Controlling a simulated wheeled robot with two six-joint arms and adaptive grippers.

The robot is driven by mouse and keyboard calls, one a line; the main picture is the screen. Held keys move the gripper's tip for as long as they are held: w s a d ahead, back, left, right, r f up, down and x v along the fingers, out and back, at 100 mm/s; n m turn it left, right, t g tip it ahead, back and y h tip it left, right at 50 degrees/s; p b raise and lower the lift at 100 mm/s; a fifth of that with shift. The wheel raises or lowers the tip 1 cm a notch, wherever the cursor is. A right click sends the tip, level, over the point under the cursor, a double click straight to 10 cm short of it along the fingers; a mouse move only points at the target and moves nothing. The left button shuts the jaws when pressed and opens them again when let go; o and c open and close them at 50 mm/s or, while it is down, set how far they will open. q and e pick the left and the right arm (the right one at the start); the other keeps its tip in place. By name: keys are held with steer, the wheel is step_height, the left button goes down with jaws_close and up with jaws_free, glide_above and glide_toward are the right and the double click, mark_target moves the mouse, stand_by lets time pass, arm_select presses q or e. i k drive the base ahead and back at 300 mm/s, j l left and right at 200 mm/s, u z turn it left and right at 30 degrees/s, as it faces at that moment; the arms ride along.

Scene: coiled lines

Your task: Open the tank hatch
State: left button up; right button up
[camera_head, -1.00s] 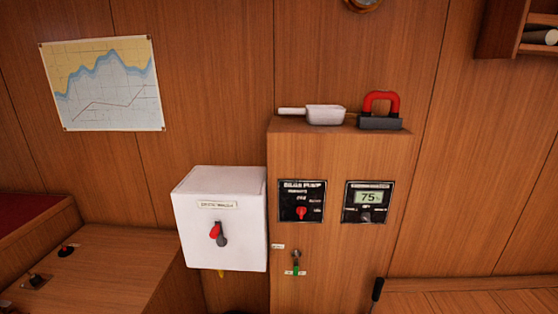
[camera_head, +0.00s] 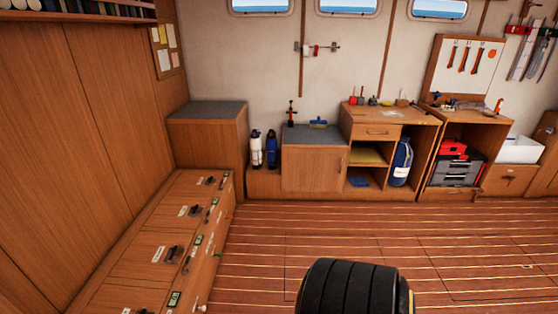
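A long low wooden bench (camera_head: 130,285) runs along the left wall. Its top has several lid panels, each with a dark handle or latch (camera_head: 172,252) and a small white label too small to read. Small green-lit displays (camera_head: 174,299) and small knobs show along its right edge. The lids look shut. I cannot tell which of them, if any, is the tank hatch. Thin outlines in the plank floor (camera_head: 350,250) mark panels there, with a small fitting (camera_head: 527,266) at the right. Neither gripper is in view.
Along the back stand a grey-topped cabinet (camera_head: 208,140), white and blue bottles (camera_head: 257,150), a low cupboard (camera_head: 312,168), a workbench (camera_head: 390,130) with a blue cylinder (camera_head: 401,162), and grey toolboxes (camera_head: 455,173).

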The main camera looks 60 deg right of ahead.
mark_target(188, 181)
steer(key=z, duration=1.35)
steer(key=i+l+z, duration=0.3)
steer(key=i+l, duration=0.15)
steer(key=i, duration=0.4)
steer(key=i+l+z, duration=0.3)
steer(key=i, duration=0.55)
steer(key=i+z, duration=0.3)
steer(key=i, duration=0.6)
steer(key=i+u, duration=0.3)
steer(key=i, duration=0.3)
steer(key=i+l+u, duration=0.35)
steer(key=i, duration=0.3)
steer(key=i+u, duration=0.2)
steer(key=u, duration=0.25)
steer(key=i+u, duration=0.25)
steer(key=u, duration=0.2)
steer(key=i+u, duration=0.2)
steer(key=u, duration=0.3)
steer(key=i+l+u, duration=0.15)
steer(key=u, duration=0.3)
steer(key=i+l+u, duration=0.15)
steer(key=l+u, duration=0.15)
steer(key=u, duration=0.15)
